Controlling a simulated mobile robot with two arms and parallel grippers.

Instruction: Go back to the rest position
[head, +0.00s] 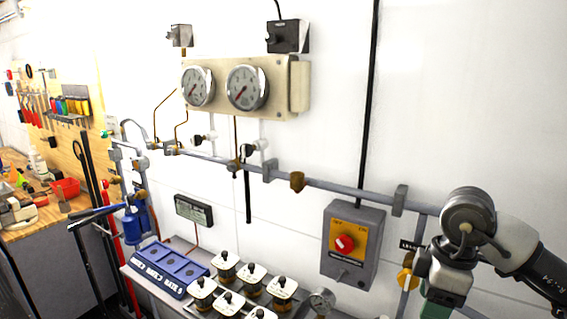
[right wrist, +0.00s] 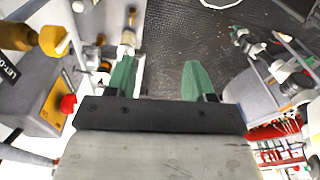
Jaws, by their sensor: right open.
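My right gripper (head: 437,308) is at the lower right of the head view, in front of the wall pipes and to the right of the grey switch box (head: 352,245). Only part of its green fingers shows there. In the right wrist view the two green fingers (right wrist: 160,80) stand wide apart with nothing between them. The switch box, with its orange plate and red knob (right wrist: 68,104), is to the left of the fingers in that view. My left gripper is not in view.
A grey pipe (head: 340,188) runs along the white wall below two gauges (head: 225,88). Knobbed valves (head: 240,288) and a blue tray (head: 168,268) sit low in front. A yellow valve handle (head: 407,272) is close to my right gripper. Dark floor (right wrist: 180,40) shows beyond the fingers.

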